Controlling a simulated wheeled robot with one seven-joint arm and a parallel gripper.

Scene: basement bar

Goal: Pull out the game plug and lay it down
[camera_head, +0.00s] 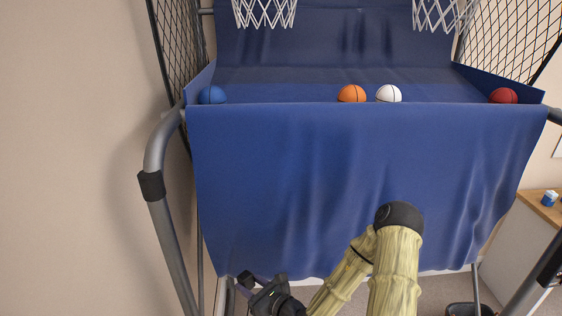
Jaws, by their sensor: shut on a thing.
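My gripper (254,284) is low in the head view, near the bottom edge and left of centre, beside the lower left corner of the blue cloth front. It is shut on a small dark thing at its tips. This appears to be the game plug, but it is too small and dark to make out clearly. No wall socket shows, and I cannot tell whether the plug is in one or free. No cord can be made out.
The basketball game's blue cloth (300,170) fills the middle. A blue ball (212,95), orange ball (352,94), white ball (389,94) and red ball (503,96) lie along its top. A grey tube frame (170,235) stands left. A cabinet (525,245) and dark bin (468,309) are right.

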